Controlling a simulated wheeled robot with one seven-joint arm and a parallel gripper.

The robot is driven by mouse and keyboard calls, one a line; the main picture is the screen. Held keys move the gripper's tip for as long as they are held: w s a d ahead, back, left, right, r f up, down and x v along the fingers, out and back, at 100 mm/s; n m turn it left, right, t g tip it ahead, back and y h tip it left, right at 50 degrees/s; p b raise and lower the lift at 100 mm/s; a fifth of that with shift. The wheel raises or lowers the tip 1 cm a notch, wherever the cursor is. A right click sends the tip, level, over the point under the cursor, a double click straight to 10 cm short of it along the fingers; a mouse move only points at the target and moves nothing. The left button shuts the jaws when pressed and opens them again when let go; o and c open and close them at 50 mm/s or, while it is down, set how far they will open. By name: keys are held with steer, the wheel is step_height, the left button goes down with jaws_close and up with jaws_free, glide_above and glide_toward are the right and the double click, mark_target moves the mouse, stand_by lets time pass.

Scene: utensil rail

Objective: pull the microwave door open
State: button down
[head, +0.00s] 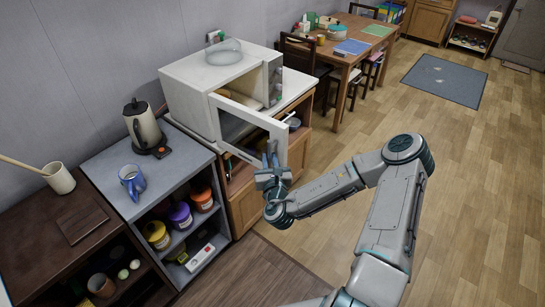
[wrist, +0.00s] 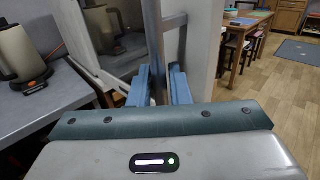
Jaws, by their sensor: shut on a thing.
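The white microwave (head: 205,85) stands on a cabinet. Its door (head: 238,109) is partly open, hinged at the left and swung out toward me, and part of the inside shows. My gripper (head: 271,164) is at the free edge of the door. In the wrist view, the two blue fingers of my gripper (wrist: 161,88) are shut around the upright bar of the door handle (wrist: 155,40). The door window (wrist: 105,35) shows behind the fingers. In the head view the handle is mostly hidden by my gripper.
A glass bowl (head: 224,51) sits on top of the microwave. A dining table (head: 335,55) with chairs is behind. The wooden floor (head: 465,180) at right is clear.

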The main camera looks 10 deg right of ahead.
steer(key=shift+a+r, duration=0.25)
steer(key=shift+a, duration=0.1)
stand_by(0.3)
steer(key=c, duration=1.5)
jaws_free()
steer(key=shift+d+f, duration=0.15)
steer(key=shift+f, duration=0.05)
steer(key=shift+s, duration=0.1)
